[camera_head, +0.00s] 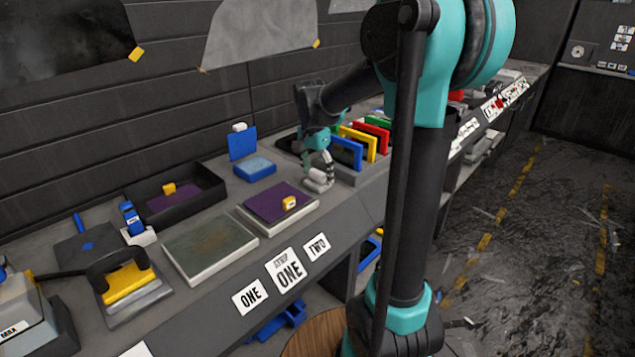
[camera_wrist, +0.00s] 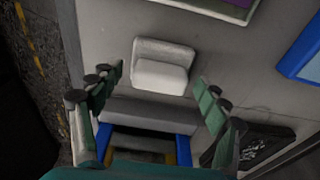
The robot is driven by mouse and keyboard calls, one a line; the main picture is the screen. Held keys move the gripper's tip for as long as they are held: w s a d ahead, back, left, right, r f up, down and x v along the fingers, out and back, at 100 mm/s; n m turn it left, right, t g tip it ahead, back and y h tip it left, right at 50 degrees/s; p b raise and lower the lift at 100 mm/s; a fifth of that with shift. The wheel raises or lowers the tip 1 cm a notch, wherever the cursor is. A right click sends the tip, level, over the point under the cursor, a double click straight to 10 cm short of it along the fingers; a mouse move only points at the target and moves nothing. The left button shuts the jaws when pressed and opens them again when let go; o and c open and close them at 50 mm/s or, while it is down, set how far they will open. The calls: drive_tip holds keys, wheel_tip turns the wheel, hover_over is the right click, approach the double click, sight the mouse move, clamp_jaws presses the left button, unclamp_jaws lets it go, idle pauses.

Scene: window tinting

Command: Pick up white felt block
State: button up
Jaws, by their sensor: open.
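A white felt block (camera_wrist: 161,74) stands on the grey bench, on or against a flat pale pad (camera_wrist: 165,50). In the head view the white block (camera_head: 318,184) is low under my gripper (camera_head: 323,166), partly hidden by the fingers. In the wrist view my gripper (camera_wrist: 158,80) is open, with one finger to the left of the block and one to the right. Gaps show on both sides, and I see no contact. How far the fingertips are above the bench is hard to tell.
A rack with blue, yellow, green and red panels (camera_head: 376,142) stands close behind my gripper. A blue pad (camera_head: 255,168), a purple pad (camera_head: 273,201) and a black tray (camera_head: 211,198) lie to the left. The bench's front edge is close by.

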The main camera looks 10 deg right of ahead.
sight(318, 171)
drive_tip(key=shift+c, duration=0.6)
drive_tip(key=c, duration=1.2)
drive_tip(key=shift+o, duration=0.2)
wheel_tip(318, 171, up, 20)
